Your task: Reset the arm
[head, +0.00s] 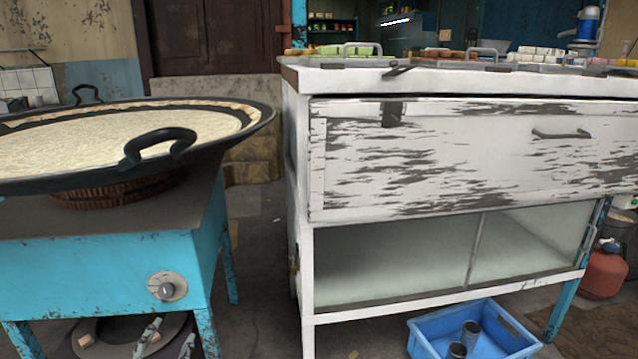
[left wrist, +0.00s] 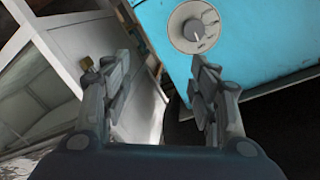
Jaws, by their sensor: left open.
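My left gripper (head: 168,338) shows at the bottom left of the head view, low in front of the blue stove's underside. Its two fingers are apart with nothing between them; the rest of the arm is cut off by the frame. In the left wrist view the gripper (left wrist: 163,82) is open and empty, and the stove's round knob (left wrist: 193,27) is beyond the fingertips. My right gripper is not in either view.
A large wok (head: 105,135) of pale liquid sits on the blue stove (head: 110,270). A worn white cabinet (head: 470,160) with glass panels stands at right. A blue crate (head: 425,345) with dark cylinders is on the floor. A narrow floor gap separates stove and cabinet.

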